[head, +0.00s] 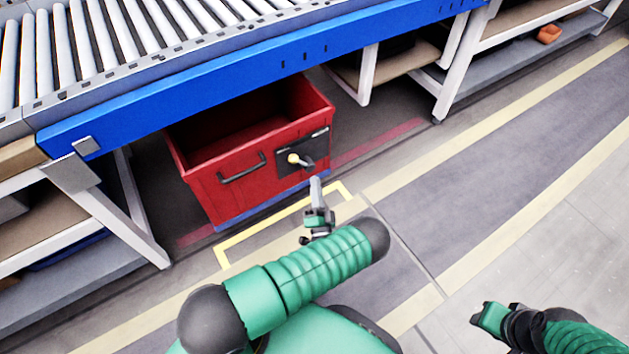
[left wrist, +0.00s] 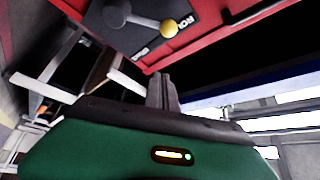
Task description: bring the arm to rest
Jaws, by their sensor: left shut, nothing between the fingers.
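My left arm reaches in from the bottom of the head view. My left gripper (head: 316,182) is shut and empty, its narrow fingers pointing toward the front of a red bin (head: 235,180). In the left wrist view its fingers (left wrist: 161,90) are together with nothing between them. A grey lever with a yellow ball knob (head: 293,158) sits on a black panel (head: 312,155) on the bin's front. The knob (left wrist: 168,28) also shows in the left wrist view, apart from the fingers. My right gripper (head: 488,318) is at the lower right, its fingers unclear.
A roller conveyor with a blue side rail (head: 240,85) runs above the bin. White-legged shelving (head: 115,220) stands at the left, and more shelving (head: 520,60) at the upper right. Yellow tape (head: 235,248) marks the floor before the bin. The floor (head: 470,200) to the right is clear.

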